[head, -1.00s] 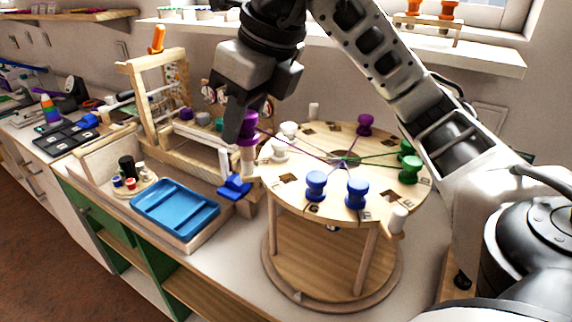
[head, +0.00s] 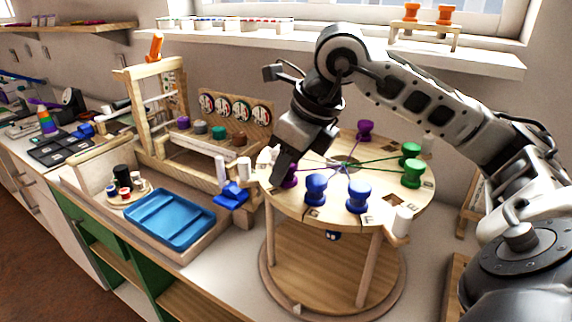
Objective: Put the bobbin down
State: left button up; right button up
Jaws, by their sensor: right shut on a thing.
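My right gripper (head: 284,172) points down at the left part of the round wooden disc (head: 337,223). It is shut on a purple bobbin (head: 291,180), which shows only in part beside the fingers. The bobbin is at or just above the disc top; I cannot tell if it touches. A purple thread runs from it toward the disc's centre. Two blue bobbins (head: 316,189) stand close to its right. Another purple bobbin (head: 365,130) stands at the back and two green bobbins (head: 411,173) at the right. White bobbins (head: 266,158) are largely hidden behind the gripper. My left gripper is not in view.
A blue tray (head: 172,214) lies left of the disc, with a blue clip-like piece (head: 232,194) between them. A wooden frame (head: 150,115) and a rack with round dials (head: 236,110) stand behind. A white peg (head: 401,220) stands at the disc's front right edge.

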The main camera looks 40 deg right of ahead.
jog(key=shift+f, duration=0.15)
jog(key=o, duration=1)
jog(key=p+v, duration=0.2)
jog(key=v, duration=1)
jog(key=shift+w, duration=0.1)
